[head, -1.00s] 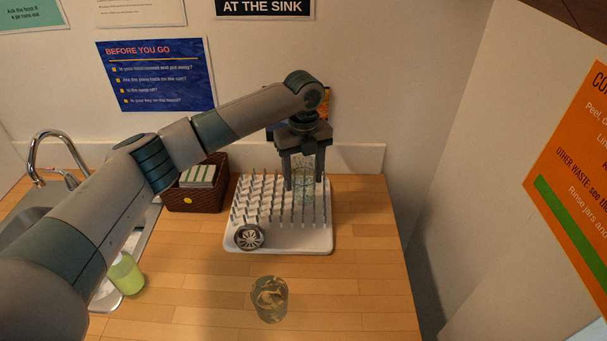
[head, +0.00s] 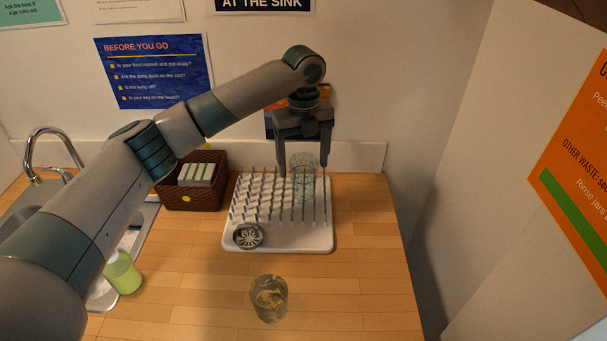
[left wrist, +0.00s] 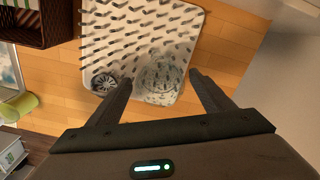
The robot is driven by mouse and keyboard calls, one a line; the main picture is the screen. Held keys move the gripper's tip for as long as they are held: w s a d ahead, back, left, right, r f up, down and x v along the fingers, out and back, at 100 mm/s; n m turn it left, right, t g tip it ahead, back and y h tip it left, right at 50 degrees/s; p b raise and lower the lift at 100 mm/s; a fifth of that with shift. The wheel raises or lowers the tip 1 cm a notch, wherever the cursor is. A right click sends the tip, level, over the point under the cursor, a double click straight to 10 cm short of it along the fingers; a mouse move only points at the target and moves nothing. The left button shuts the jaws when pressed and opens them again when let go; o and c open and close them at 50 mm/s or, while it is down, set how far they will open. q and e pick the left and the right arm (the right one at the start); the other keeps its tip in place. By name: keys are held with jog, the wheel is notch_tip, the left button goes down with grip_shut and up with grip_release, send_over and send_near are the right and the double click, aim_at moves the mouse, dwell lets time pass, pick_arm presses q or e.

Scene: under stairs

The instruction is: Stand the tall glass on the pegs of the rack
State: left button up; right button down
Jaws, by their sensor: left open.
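The tall clear glass (head: 303,181) stands about upright among the pegs at the back right of the white rack (head: 290,239). My left gripper (head: 303,168) is open above the rack, with one finger on each side of the glass near its top and a gap visible at both sides. In the left wrist view the glass (left wrist: 162,76) shows between the spread fingers, seen from above. Its base is partly hidden by the pegs, so I cannot tell exactly how it sits on them. My right gripper is not in view.
A round metal strainer (head: 248,236) lies at the rack's front left. A second glass (head: 268,299) stands on the counter in front. A brown basket (head: 190,196) is left of the rack, with a sink (head: 25,215) and green cup (head: 123,273) farther left. The counter's front right is clear.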

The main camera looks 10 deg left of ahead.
pick_arm(q)
notch_tip(320, 180, up, 8)
jog(key=b, duration=0.2)
jog(key=shift+f, duration=0.1)
dwell(0.6)
